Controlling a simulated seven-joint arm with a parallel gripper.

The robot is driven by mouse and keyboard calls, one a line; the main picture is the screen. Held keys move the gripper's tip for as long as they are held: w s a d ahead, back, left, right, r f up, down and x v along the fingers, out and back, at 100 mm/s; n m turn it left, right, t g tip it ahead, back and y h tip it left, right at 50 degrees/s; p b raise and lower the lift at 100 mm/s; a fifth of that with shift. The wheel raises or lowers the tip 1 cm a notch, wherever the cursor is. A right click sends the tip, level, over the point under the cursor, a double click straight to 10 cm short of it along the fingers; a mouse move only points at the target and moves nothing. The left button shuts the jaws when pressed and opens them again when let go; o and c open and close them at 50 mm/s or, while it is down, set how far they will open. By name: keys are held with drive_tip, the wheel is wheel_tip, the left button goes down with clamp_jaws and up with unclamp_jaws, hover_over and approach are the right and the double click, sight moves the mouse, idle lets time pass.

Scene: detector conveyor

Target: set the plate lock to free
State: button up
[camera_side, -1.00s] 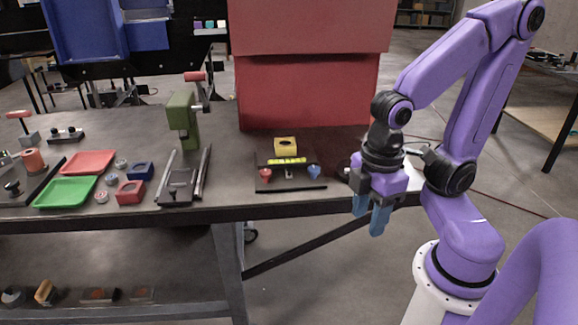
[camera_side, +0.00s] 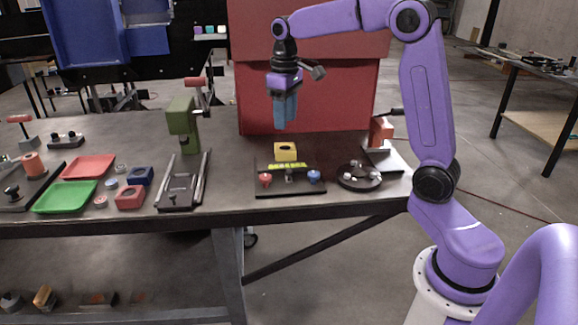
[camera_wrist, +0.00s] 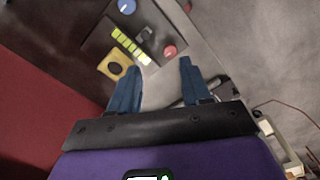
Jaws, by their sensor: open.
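No label marks the plate lock, so I cannot tell for sure which part it is. A black panel (camera_side: 277,189) on the bench carries a red knob (camera_side: 265,180), a blue knob (camera_side: 314,176), a small grey lever (camera_side: 289,175) between them and a yellow-green strip (camera_side: 287,165). A yellow block with a dark round hole (camera_side: 285,151) sits at its back. In the wrist view the lever (camera_wrist: 145,34) stands beside the strip (camera_wrist: 130,45). A round dark plate (camera_side: 345,183) with several pale pieces lies right of the panel. My gripper (camera_side: 286,125) is open and empty, above the yellow block.
A tall red box (camera_side: 305,95) stands close behind my gripper. An orange-red block device (camera_side: 381,132) stands at the right end. A green press (camera_side: 182,120) and a railed slide (camera_side: 178,198) are to the left. Red (camera_side: 88,167) and green (camera_side: 65,197) trays lie farther left.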

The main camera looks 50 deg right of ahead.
sight(289, 171)
drive_tip(key=shift+m, duration=0.4)
drive_tip(key=d+f, duration=0.1)
drive_tip(key=f, duration=0.4)
drive_tip(key=w+d+f, duration=0.1)
drive_tip(key=f, duration=0.5)
drive_tip(key=d+f, duration=0.1)
drive_tip(key=f, duration=0.5)
drive_tip(key=shift+w+d, duration=0.1)
drive_tip(key=shift+w, duration=0.1)
